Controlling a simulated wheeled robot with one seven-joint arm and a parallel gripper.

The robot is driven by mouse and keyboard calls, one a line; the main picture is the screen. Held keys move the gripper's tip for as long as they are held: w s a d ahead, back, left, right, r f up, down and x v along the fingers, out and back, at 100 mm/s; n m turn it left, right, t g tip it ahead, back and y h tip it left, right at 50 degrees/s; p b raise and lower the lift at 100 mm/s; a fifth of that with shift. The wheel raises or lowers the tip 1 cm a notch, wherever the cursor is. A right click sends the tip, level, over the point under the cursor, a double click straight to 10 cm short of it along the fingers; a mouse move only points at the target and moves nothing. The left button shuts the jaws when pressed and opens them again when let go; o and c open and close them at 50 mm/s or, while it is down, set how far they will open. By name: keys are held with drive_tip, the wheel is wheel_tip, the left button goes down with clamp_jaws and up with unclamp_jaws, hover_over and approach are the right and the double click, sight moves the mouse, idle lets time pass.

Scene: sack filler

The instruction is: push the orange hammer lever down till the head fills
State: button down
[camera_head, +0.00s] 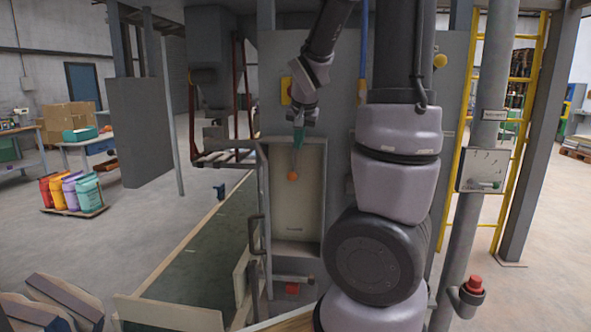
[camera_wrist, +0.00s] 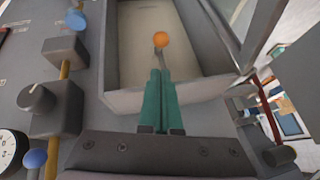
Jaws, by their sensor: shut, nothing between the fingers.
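The lever is a short grey stalk with an orange ball knob (camera_head: 292,176) in the upper part of a pale open recess. The knob also shows in the wrist view (camera_wrist: 161,40), just beyond the fingertips. My gripper (camera_head: 297,147) has green fingers and reaches down from above over the recess's top edge. In the wrist view my gripper (camera_wrist: 158,72) has its two fingers side by side, shut and empty. Their tips lie in line with the stalk, close to the knob; I cannot tell whether they touch the stalk, which the fingers partly hide.
The recessed box (camera_head: 318,210) has raised side walls around the lever. A red button (camera_head: 292,289) sits below it. In the wrist view, a black knob (camera_wrist: 37,99) and blue-ended rods stand left of the recess. A yellow ladder (camera_head: 513,110) stands to the right.

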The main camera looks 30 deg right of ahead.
drive_tip(key=shift+d+f, duration=0.1)
drive_tip(key=shift+f, duration=0.15)
idle(0.3)
hover_over(296, 177)
drive_tip(key=s, duration=0.2)
wheel_tip(296, 177, down, 4)
drive_tip(key=shift+a+x, duration=0.15)
drive_tip(key=shift+x, duration=1)
drive_tip(key=shift+a+x, duration=0.2)
drive_tip(key=shift+x, duration=0.95)
drive_tip(key=shift+s+f, duration=0.1)
drive_tip(key=shift+f, duration=0.15)
drive_tip(key=shift+s+a+f+t+h, duration=0.1)
drive_tip(key=shift+s+f+t+h, duration=0.05)
drive_tip(key=shift+t+h, duration=0.15)
